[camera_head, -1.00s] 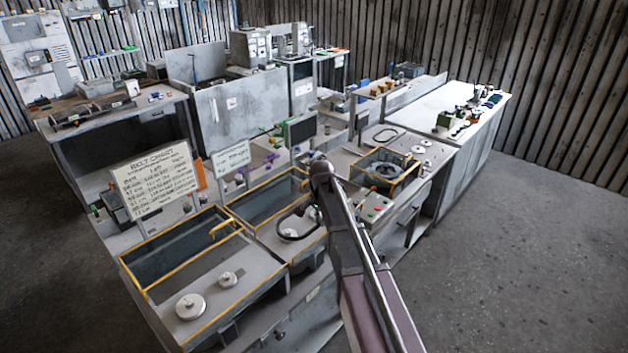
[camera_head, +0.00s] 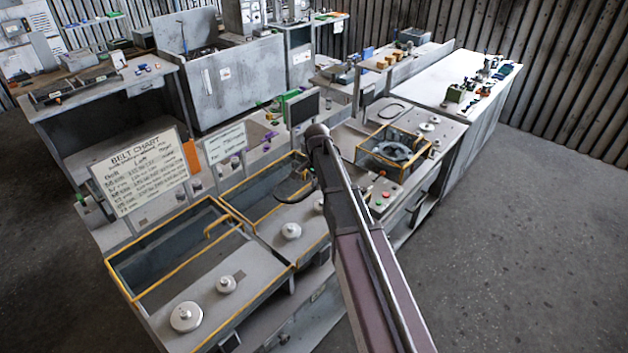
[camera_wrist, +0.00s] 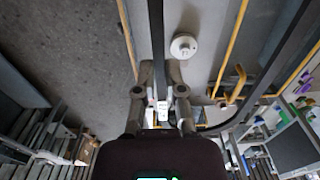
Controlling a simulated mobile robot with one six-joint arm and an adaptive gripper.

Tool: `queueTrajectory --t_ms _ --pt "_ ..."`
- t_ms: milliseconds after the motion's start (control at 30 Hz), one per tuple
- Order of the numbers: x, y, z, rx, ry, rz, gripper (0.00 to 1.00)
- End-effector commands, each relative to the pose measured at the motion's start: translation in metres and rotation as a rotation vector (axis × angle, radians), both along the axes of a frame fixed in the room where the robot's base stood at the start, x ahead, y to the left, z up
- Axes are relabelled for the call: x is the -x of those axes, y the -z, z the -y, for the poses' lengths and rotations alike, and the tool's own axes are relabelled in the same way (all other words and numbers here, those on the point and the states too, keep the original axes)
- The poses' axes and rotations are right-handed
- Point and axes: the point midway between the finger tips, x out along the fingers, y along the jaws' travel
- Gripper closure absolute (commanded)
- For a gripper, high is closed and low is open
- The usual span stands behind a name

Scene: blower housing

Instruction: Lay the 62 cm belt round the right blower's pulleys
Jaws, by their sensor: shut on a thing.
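The right blower's yellow-edged housing (camera_head: 262,207) has a pale deck with a pale pulley (camera_head: 291,231) at the front and a second one (camera_head: 319,205) partly behind my arm. The dark belt (camera_head: 284,201) hangs as a loop left of my arm, above the housing opening, apart from the front pulley. In the wrist view my gripper (camera_wrist: 161,103) is shut on the belt (camera_wrist: 156,35). One strand runs up from the jaws, another curves away right. A pale pulley (camera_wrist: 184,46) lies beside the first strand. In the head view my arm hides the fingers.
The left blower (camera_head: 150,334) has two bare pulleys on its deck. A belt chart sign (camera_head: 140,170) and a smaller sign (camera_head: 225,143) stand behind. A monitor (camera_head: 303,108) stands behind the right blower. A yellow-framed fan unit (camera_head: 392,150) lies to the right.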

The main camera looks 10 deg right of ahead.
Motion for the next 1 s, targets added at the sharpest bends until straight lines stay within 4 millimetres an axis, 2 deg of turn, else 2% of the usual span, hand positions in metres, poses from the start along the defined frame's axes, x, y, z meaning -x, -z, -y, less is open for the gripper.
queueTrajectory --t_ms 467,667,1000 --pt "0.0 0.003 -0.002 0.0 -0.003 0.0 1.0" --pt "0.0 0.014 -0.003 0.0 -0.004 0.0 1.0" --pt "0.0 0.042 -0.004 0.0 -0.005 0.0 1.0"
